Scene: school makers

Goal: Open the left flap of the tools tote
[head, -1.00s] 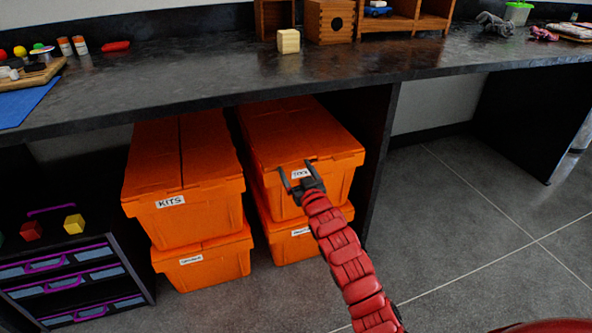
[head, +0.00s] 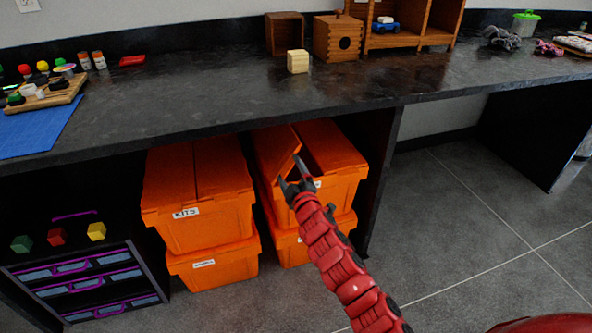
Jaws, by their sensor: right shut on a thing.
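The tools tote (head: 337,192) is an orange lidded bin under the bench, stacked on another orange tote. Its left flap (head: 274,152) is tilted up, with a dark gap between it and the right flap (head: 332,148), which lies flat. My right gripper (head: 293,170) is at the front edge of the left flap, shut on it. The gripper and red arm cover part of the tote's front and most of its label. My left gripper is not in view.
The kits tote (head: 212,228) stands close on the left, on another orange tote (head: 215,268). The dark bench top (head: 200,115) overhangs the totes. A bench side panel (head: 383,185) is close on the right. Open floor (head: 450,220) lies further right.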

